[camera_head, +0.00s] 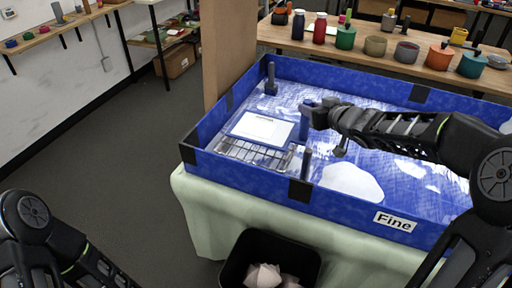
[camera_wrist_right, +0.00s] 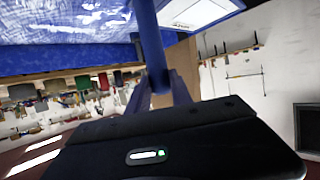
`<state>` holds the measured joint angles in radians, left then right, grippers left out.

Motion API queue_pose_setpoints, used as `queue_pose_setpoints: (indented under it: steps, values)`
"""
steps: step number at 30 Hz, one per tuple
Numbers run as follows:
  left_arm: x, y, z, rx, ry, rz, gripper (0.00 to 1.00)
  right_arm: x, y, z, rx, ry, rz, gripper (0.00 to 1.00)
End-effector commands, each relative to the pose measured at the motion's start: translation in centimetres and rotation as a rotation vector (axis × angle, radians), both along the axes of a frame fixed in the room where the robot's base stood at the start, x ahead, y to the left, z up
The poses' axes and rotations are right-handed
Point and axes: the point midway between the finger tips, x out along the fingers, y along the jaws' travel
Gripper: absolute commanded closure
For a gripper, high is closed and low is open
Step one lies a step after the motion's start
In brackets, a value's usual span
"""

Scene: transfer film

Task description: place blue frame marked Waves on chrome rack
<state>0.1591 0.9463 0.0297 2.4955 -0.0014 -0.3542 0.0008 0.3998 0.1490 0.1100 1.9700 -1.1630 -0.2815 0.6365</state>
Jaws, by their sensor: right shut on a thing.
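The blue frame (camera_head: 233,127) with a white sheet and a small dark label, too small to read, is over the back part of the chrome rack (camera_head: 240,152), at the left end of the blue basin. I cannot tell whether it touches the wires. My right gripper (camera_head: 306,113) is at the frame's right side, shut on a blue upright bar that appears to belong to the frame. In the right wrist view the bar rises from between my right gripper's fingertips (camera_wrist_right: 158,80), and part of the frame (camera_wrist_right: 212,17) shows at top. My left gripper is out of view.
The blue basin (camera_head: 340,205) has raised walls, a "Fine" label and wet, pale patches inside. Dark posts (camera_head: 270,78) stand near the rack. A brown board (camera_head: 228,45) rises behind. A black bin (camera_head: 248,246) is in front; jars line the back table (camera_head: 300,42).

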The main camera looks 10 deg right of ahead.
Motion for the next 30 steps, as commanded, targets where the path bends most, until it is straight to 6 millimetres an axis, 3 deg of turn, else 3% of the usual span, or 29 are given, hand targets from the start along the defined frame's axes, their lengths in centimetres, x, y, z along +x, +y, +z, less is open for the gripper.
queue_pose_setpoints:
  steps: [8,18,30]
  values:
    - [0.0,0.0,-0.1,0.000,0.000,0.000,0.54,0.0,0.0,-0.1,0.001,-0.002,0.000,1.00]
    - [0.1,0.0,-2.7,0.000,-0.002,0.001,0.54,0.0,0.1,-4.8,0.002,-0.002,0.001,1.00]
    - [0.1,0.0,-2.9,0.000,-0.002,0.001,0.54,0.0,0.0,-5.5,0.001,-0.001,0.001,1.00]
